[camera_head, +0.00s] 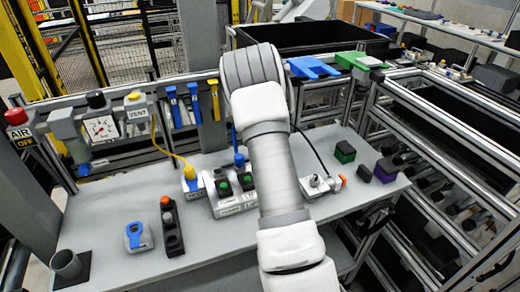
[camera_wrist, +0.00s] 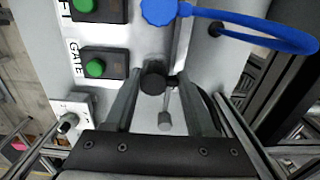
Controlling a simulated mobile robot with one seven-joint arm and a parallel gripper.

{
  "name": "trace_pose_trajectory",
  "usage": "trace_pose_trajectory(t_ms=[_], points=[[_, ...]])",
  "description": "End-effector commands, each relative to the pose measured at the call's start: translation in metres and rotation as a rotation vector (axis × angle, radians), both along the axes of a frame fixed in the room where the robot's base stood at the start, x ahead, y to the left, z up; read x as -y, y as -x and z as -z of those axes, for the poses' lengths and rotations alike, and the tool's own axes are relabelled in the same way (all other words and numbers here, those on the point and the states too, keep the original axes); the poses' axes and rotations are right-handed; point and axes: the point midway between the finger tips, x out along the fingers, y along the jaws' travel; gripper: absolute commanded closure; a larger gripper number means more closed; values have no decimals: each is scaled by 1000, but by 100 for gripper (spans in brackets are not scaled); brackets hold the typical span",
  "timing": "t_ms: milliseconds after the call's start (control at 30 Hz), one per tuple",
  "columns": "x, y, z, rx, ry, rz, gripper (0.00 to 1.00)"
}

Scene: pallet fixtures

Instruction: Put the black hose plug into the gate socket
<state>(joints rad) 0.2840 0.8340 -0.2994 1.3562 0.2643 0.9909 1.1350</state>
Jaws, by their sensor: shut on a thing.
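In the wrist view, my gripper (camera_wrist: 158,86) has its fingers either side of the round black hose plug (camera_wrist: 153,77) and is shut on it. The plug is in line with the GATE label (camera_wrist: 75,58) and its green button (camera_wrist: 95,68), on the button's right. The gate socket is hidden by the plug and fingers, so I cannot tell whether the plug is seated. A small grey lever knob (camera_wrist: 165,121) hangs between the fingers. In the head view my arm hides the gripper and plug; the button panel (camera_head: 232,207) shows to its left.
A blue plug (camera_wrist: 160,10) with a blue hose sits just above the black plug. A grey fitting (camera_wrist: 68,122) is at lower left. On the bench (camera_head: 115,265) stand a black switch box (camera_head: 171,228), a valve block (camera_head: 320,185) and small dark boxes (camera_head: 386,170).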

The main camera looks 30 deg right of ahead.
Motion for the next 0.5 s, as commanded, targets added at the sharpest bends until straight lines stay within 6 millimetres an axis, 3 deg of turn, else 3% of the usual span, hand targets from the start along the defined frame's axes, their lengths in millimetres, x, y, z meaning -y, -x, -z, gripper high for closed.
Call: trace_pose_trajectory(t_ms=[133,167,300,367,500], points=[[0,0,0,1,0,0,99],[0,0,0,1,0,0,43],[0,0,0,1,0,0,18],[0,0,0,1,0,0,10],[0,0,0,1,0,0,10]])
